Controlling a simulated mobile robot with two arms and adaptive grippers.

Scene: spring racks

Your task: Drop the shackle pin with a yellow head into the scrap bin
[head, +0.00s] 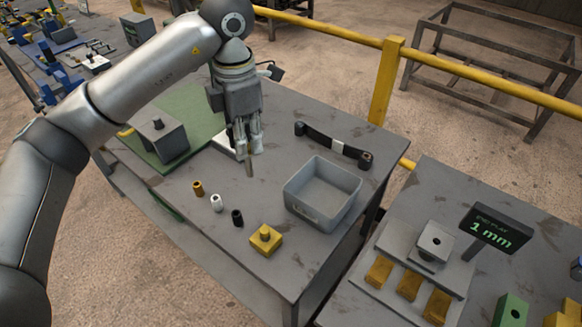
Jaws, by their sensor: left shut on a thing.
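My left gripper (248,146) hangs over the middle of the table, fingers pointing down. It is shut on a thin grey-brown pin (249,169), whose shank points down below the fingertips. The pin's head is hidden by the fingers, so I cannot tell whether it is yellow. An open grey bin (310,213), which looks like the scrap bin, stands on the table to the right of the gripper and nearer to me. It looks empty. The pin is outside the bin, left of its rim. My right gripper is not in view.
A brass bush (197,188), a white one (216,203), a black one (237,218) and a yellow block (266,239) stand left of the bin. A dark leaf spring (333,145) lies behind it. A grey block (158,135) stands on a green mat (199,107).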

